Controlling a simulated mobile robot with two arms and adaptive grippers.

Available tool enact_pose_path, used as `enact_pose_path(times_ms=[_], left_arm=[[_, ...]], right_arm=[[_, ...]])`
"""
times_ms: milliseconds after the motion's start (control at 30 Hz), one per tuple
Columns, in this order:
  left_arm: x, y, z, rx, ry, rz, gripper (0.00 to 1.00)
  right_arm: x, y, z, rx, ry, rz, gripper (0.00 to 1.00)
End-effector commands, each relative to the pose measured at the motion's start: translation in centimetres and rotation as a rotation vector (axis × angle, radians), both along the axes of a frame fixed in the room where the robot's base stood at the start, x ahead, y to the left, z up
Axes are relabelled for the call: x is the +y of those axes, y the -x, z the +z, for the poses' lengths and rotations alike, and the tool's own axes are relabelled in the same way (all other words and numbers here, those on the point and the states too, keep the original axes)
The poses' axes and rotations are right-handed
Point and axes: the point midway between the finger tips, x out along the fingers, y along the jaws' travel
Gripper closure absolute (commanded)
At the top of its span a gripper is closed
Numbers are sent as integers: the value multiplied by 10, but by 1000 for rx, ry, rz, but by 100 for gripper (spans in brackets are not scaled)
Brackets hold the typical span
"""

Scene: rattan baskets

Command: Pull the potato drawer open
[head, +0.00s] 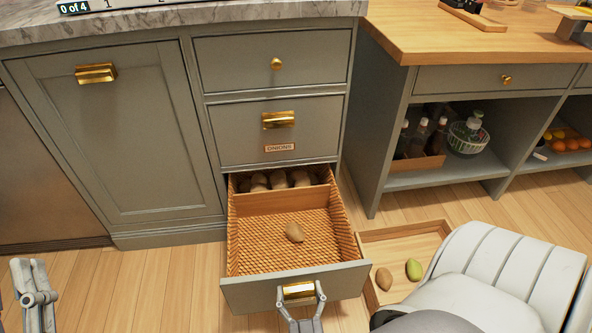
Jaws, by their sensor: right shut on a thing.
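The bottom drawer (236,292) of the grey-green cabinet is pulled out and stands open. It is a woven rattan basket with a grey front. Several potatoes (279,180) lie in its back compartment, behind a wooden divider. My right gripper (301,292) is shut on the brass handle (299,290) of this drawer front, one finger at each side. My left gripper (30,266) is at the lower left, low over the floor, empty, with its fingers apart.
Above is a shut drawer labelled ONIONS (279,147). A wooden tray (398,231) on the floor at right holds a potato (383,278) and a green, potato-like item (414,269). Open shelves (436,178) stand at the right. Floor left of the drawer is clear.

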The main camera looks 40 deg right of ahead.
Motion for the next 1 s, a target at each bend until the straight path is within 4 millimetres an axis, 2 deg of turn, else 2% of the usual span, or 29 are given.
enact_pose_path(times_ms=[200,567,600,733,1000], left_arm=[[0,-4,-8,47,-14,2,60],[0,-5,-8,50,-14,2,60],[0,-5,-8,50,-14,2,60],[0,-5,-8,50,-14,2,60],[0,-5,-8,49,-14,2,60]], right_arm=[[4,8,0,1,-1,0,66],[5,8,0,1,-1,0,66],[5,8,0,1,-1,0,18],[4,8,0,1,-1,0,2],[4,8,0,0,0,0,2]])
